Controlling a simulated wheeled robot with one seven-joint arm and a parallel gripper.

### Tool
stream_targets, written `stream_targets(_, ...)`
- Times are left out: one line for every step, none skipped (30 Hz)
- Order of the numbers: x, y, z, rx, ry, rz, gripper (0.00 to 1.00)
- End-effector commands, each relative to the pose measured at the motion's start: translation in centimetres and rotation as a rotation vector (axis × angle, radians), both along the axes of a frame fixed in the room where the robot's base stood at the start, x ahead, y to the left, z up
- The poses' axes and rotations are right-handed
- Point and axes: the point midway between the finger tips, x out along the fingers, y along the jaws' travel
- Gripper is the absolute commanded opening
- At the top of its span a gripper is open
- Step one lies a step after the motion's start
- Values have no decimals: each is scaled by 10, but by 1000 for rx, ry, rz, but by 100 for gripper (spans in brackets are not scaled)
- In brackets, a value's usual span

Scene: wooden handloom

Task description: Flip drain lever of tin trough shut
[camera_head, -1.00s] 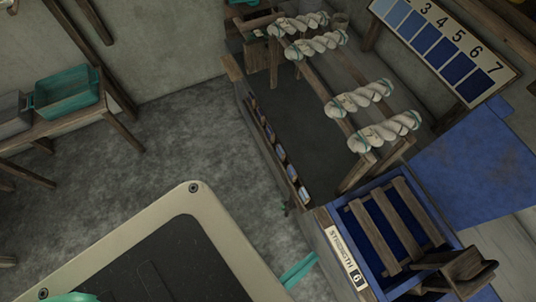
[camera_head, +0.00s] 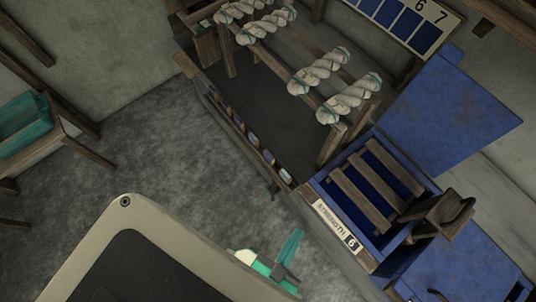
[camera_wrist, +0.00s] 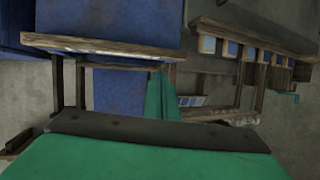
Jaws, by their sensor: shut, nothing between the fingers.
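The trough (camera_head: 232,118) has a dark floor and a wooden front edge with a row of small cards; skeins hang above it in the head view. A small dark teal fitting (camera_head: 273,190), perhaps the drain lever, sticks out low on its front side. A small teal piece (camera_wrist: 288,97) at the right of the wrist view may be the same fitting; its setting is unclear. My gripper (camera_head: 296,238), teal and shut on nothing, is below and right of the fitting in the head view, apart from it. Its closed fingers (camera_wrist: 162,97) point forward in the wrist view.
A blue vat (camera_head: 352,198) with a wooden rack and a "STRENGTH 6" plate (camera_head: 338,226) stands right of the trough. White twisted skeins (camera_head: 320,71) hang on rails. A teal tray (camera_head: 22,124) rests on a bench at left. Grey floor (camera_head: 165,165) is open between.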

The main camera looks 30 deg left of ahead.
Motion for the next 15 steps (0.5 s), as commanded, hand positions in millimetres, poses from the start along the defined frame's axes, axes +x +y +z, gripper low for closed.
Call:
stream_targets(2,-5,-27,26,38,-13,0)
stream_targets(2,-8,-45,47,67,-22,0)
stream_targets(2,-12,-69,75,106,-36,0)
stream_targets(2,-15,-87,96,136,-47,0)
stream_targets(2,-19,-105,119,165,-58,0)
stream_targets(2,-22,-129,152,206,-72,0)
stream_targets(3,-25,-147,177,236,-84,0)
stream_targets(3,-28,-165,203,267,-97,0)
stream_targets(4,-31,-189,242,308,-114,0)
stream_targets(4,-33,-207,272,341,-127,0)
stream_targets(5,-35,-224,303,374,-140,0)
stream_targets(6,-36,-248,348,417,-159,0)
stream_targets(8,-37,-266,385,451,-173,0)
stream_targets(9,-37,-283,422,484,-187,0)
stream_targets(12,-36,-304,475,527,-204,0)
